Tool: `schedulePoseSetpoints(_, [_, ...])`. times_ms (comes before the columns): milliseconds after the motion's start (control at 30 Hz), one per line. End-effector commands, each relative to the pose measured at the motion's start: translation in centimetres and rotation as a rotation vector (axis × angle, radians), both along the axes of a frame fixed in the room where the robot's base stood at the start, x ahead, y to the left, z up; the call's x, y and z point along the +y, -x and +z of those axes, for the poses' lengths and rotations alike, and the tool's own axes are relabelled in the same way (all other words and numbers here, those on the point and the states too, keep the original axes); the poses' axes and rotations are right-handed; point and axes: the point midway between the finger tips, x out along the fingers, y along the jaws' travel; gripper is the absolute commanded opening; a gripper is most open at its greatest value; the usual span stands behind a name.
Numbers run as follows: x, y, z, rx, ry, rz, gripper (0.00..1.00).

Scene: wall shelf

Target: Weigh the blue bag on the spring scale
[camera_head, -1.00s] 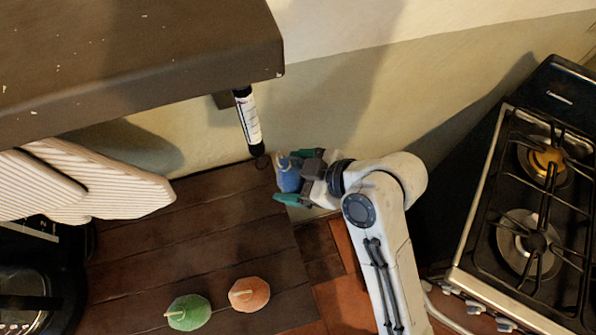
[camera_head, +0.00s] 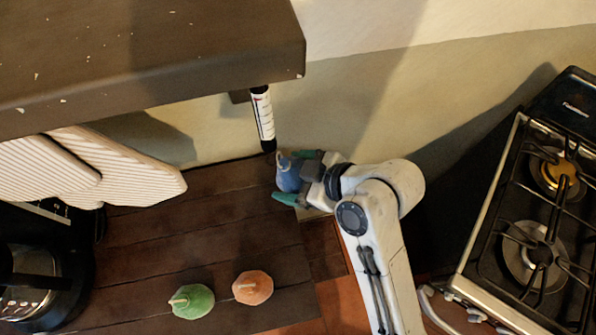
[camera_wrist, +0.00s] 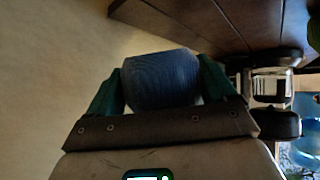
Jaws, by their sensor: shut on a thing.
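The blue bag (camera_head: 289,175) is between the two green fingers of my gripper (camera_head: 287,177), which is shut on it. In the wrist view the blue bag (camera_wrist: 162,80) fills the space between the green fingertips (camera_wrist: 160,85). The spring scale (camera_head: 263,117), a white and black tube, hangs from the underside of the dark shelf. Its lower end is just up and left of the bag in the head view. The scale's hook cannot be made out, and I cannot tell whether the bag touches the scale.
The thick dark shelf (camera_head: 150,60) overhangs at upper left. A green bag (camera_head: 192,301) and an orange bag (camera_head: 253,288) sit on the dark wooden counter (camera_head: 225,245). A ribbed white object (camera_head: 110,170) stands at left. A gas stove (camera_head: 535,200) is at right.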

Motion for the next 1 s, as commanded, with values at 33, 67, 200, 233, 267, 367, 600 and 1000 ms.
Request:
schedulePoseSetpoints(33, [0.1,0.0,0.0,0.000,-0.001,0.000,0.48])
schedulePoseSetpoints(67, [0.1,0.0,0.0,0.000,-0.001,0.000,0.48])
schedulePoseSetpoints(200, [0.1,0.0,0.0,-0.001,0.000,0.001,0.48])
schedulePoseSetpoints(233, [0.1,0.0,0.0,-0.001,0.000,0.001,0.48])
schedulePoseSetpoints(267, [0.1,0.0,0.0,-0.001,0.000,0.001,0.48])
schedulePoseSetpoints(367, [0.1,0.0,-0.1,-0.001,0.000,0.001,0.48])
schedulePoseSetpoints(600, [0.4,0.1,-0.8,0.000,0.001,0.000,0.48])
schedulePoseSetpoints(1000, [0.6,0.2,-1.0,-0.001,0.000,0.000,0.48])
